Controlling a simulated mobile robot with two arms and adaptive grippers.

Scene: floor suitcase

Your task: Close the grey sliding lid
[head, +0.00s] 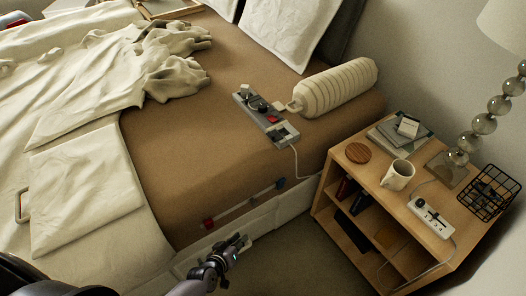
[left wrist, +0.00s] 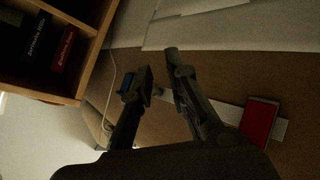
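No part is clearly recognisable as a grey sliding lid. A grey panel (head: 265,117) with knobs and a red part lies on the mattress. My left gripper (head: 240,242) is low beside the bed, in front of the rail. In the left wrist view, its fingers (left wrist: 160,68) are apart with nothing between them. My right gripper is not in view.
A wooden nightstand (head: 331,198) stands right of the bed, with a mug (head: 397,175), books, a wire basket (head: 489,192) and a lamp. A ribbed bolster (head: 336,88) lies behind the panel. Some floor (head: 290,255) is free between bed and nightstand.

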